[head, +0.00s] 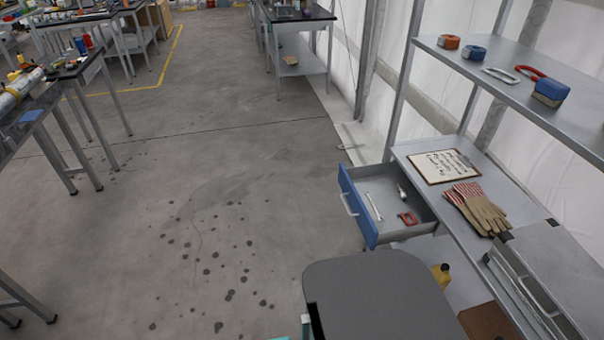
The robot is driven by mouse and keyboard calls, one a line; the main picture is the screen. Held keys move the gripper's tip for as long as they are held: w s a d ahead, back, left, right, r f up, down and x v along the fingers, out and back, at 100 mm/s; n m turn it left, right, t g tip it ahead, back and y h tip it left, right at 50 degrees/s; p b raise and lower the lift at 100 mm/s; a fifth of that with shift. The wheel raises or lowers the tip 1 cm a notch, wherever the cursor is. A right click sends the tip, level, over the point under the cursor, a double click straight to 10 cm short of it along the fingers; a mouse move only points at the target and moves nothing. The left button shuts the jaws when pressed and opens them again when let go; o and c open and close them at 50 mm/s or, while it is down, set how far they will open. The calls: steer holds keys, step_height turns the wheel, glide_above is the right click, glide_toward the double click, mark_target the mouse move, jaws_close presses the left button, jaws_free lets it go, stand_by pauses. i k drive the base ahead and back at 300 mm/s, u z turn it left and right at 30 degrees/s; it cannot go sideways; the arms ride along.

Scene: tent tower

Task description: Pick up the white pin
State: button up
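A blue-fronted drawer (357,212) stands pulled open under the grey workbench on the right. Inside it lies a long, thin, whitish piece (374,206) with widened ends, which looks like a wrench. A small white and dark piece (402,191) lies behind it, near the drawer's back right. A red U-shaped piece (407,218) lies at the near right. The items are too small for me to tell surely which one is the white pin. My gripper is not in view.
A clipboard (443,166) and striped work gloves (477,208) lie on the bench. A yellow bottle (441,274) stands below the bench. Open floor (230,170) lies left of the drawer.

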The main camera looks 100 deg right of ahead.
mark_target(403, 195)
steer(key=z, duration=1.4)
steer(key=i, duration=0.1)
steer(key=z, duration=2.85)
steer(key=k, duration=0.25)
steer(key=z, duration=0.1)
